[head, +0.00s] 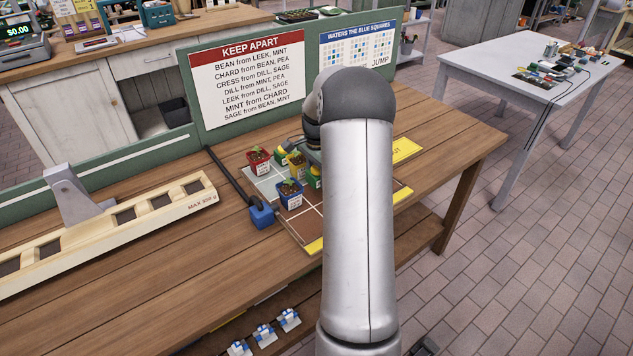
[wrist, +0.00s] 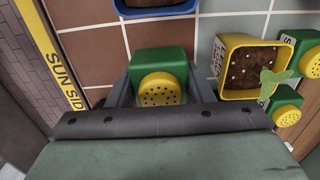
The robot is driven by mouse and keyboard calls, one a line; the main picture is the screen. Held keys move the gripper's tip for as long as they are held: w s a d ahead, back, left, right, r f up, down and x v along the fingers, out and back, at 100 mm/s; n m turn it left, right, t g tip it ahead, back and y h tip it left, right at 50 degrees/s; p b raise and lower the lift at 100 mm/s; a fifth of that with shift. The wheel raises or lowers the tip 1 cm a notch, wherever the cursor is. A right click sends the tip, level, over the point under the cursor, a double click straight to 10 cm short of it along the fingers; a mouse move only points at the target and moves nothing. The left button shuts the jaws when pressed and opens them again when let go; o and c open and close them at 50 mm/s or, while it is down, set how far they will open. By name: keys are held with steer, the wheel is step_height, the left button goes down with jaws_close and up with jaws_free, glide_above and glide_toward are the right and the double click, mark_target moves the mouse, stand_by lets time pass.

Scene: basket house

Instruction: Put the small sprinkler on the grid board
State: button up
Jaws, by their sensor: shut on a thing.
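In the wrist view my gripper (wrist: 161,88) is shut on a small green sprinkler (wrist: 160,62) with a round yellow rose. A dark finger stands on each side of it. The tiled grid board (wrist: 98,55) lies below, with its yellow "SUN SIDE" edge (wrist: 57,78) at left. I cannot tell whether the sprinkler touches the board. Two more green and yellow sprinklers (wrist: 303,52) (wrist: 284,104) stand at right in the wrist view.
A yellow pot (wrist: 250,68) with a seedling stands right of the held sprinkler, and a blue pot (wrist: 155,8) is beyond it. The head view also shows a red pot (head: 258,160), a blue block (head: 262,215) on a dark rod, and signs behind. The bench front is clear.

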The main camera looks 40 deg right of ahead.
mark_target(316, 183)
steer(key=shift+w+f, duration=0.2)
steer(key=shift+f, duration=1.55)
steer(key=shift+f, duration=0.2)
steer(key=o, duration=1.1)
steer(key=shift+c, duration=0.2)
steer(key=shift+r, duration=0.15)
